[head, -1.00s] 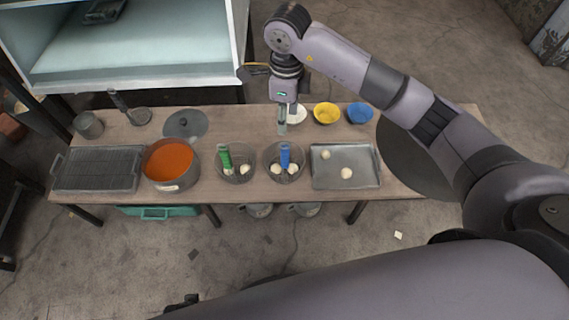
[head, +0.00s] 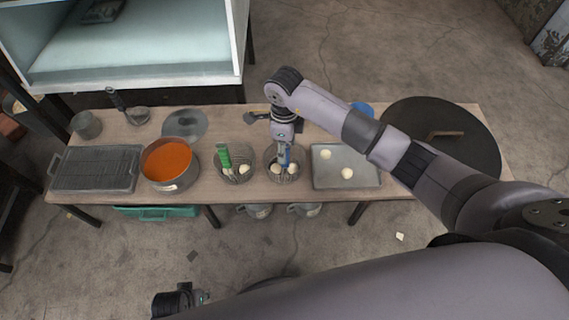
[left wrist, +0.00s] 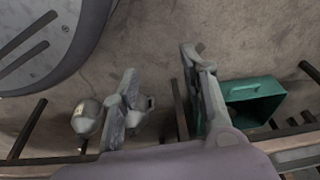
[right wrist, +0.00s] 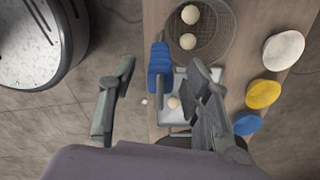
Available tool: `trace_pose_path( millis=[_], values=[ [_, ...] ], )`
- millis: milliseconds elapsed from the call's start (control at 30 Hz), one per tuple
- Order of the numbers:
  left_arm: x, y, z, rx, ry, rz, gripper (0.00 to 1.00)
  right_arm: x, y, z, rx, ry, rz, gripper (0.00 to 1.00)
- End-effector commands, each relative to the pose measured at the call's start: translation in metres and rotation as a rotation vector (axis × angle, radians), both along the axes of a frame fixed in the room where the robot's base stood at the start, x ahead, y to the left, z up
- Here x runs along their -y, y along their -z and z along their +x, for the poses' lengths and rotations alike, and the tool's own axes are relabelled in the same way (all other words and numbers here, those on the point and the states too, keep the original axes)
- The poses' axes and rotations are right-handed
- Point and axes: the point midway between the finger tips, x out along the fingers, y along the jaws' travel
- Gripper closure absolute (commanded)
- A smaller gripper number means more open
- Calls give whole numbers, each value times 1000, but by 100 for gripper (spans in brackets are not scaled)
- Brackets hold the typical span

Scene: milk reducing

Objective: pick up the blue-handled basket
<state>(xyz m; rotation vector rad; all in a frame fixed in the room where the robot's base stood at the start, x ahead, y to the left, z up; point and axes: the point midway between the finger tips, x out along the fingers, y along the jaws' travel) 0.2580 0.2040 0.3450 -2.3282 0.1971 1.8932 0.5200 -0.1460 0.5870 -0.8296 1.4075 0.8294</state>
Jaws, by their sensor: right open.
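The blue-handled basket (head: 284,178) is a round wire basket on the wooden table, holding pale balls. Its blue handle is mostly covered by my right gripper (head: 285,158) in the head view. In the right wrist view the blue handle (right wrist: 160,66) shows between the spread fingers of my right gripper (right wrist: 160,75), apart from both, and the wire basket (right wrist: 213,42) lies beyond it. My right gripper is open and empty. My left gripper (left wrist: 158,70) is open and empty in the left wrist view, facing the floor away from the blue-handled basket.
A green-handled basket (head: 240,177) stands just left of it, then a pot of orange soup (head: 168,160) and a grill pan (head: 95,168). A metal tray (head: 345,180) lies to the right. Bowls, including a yellow one (right wrist: 263,93), stand along the far edge.

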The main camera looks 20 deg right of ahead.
Motion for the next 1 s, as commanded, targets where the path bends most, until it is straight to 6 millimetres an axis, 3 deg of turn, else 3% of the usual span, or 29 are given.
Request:
trace_pose_path(
  millis=[133,433,1000],
  values=[
    [0,-8,4,5,-1,0,60,-1,20,0,-1,1,2,55],
    [0,-11,6,6,-1,0,60,0,24,1,1,-1,0,55],
    [0,-11,6,7,-1,0,60,0,23,1,1,-1,0,94]
  ],
)
